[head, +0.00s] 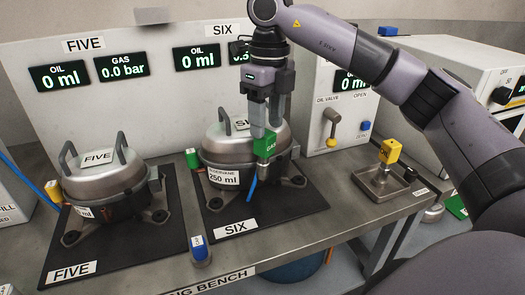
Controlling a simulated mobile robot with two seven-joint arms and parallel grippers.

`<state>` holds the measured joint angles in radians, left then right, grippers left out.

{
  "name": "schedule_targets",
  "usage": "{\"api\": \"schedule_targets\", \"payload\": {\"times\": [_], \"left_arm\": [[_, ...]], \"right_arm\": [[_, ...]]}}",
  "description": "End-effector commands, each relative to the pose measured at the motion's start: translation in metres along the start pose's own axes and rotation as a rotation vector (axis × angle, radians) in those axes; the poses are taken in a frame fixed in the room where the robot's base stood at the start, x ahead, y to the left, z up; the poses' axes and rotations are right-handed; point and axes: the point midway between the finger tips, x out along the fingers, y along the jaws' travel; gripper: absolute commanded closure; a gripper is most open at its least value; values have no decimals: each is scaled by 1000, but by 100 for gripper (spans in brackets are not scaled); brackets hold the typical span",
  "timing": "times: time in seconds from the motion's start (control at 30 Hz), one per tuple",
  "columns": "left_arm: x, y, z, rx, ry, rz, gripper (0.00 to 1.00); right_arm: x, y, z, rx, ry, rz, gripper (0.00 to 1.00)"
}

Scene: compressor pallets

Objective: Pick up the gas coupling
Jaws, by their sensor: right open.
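The green gas coupling (265,145), marked GAS, stands upright in front of compressor SIX (222,150), with a short blue piece (251,190) below it. My right gripper (266,128) points straight down at the coupling from above. Its two fingers are apart, at the coupling's top. I cannot tell whether they touch it. The coupling's lower end and what it rests on are hard to make out. My left gripper is not in view.
Compressor FIVE (100,180) stands on a black mat at the left. A blue-capped item (200,249) stands near the bench's front edge. A yellow coupling (390,151) stands on a metal tray (372,190) at the right. A valve lever (331,125) is behind.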

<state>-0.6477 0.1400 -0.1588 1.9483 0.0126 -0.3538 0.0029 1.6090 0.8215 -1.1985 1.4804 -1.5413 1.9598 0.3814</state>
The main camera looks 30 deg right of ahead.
Motion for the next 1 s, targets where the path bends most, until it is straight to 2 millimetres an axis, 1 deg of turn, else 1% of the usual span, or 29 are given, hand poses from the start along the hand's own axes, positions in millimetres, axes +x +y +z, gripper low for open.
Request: {"api": "schedule_targets", "payload": {"times": [0.03, 0.1, 0.27, 0.33, 0.5, 0.6, 0.7, 0.9, 0.97, 1.0], "left_arm": [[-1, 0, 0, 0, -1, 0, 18], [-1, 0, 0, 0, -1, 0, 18], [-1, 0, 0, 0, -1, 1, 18], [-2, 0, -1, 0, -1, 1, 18], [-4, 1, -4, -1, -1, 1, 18], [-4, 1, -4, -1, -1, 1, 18], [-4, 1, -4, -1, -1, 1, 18], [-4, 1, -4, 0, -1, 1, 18], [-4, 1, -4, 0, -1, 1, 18], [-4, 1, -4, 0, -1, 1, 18]], "right_arm": [[8, 0, 0, 0, 1, 0, 51], [16, 0, 0, -1, 1, 1, 51], [27, 1, 0, -1, 0, 2, 51], [34, 1, 1, -2, 1, 2, 51], [60, 2, 2, -2, 1, 2, 51], [72, 2, 2, -3, 0, 3, 51], [76, 2, 2, -2, -2, 2, 51], [76, 2, 3, -2, -2, 2, 51], [76, 2, 3, -2, -2, 2, 71], [76, 2, 3, -2, -2, 2, 84]]}}
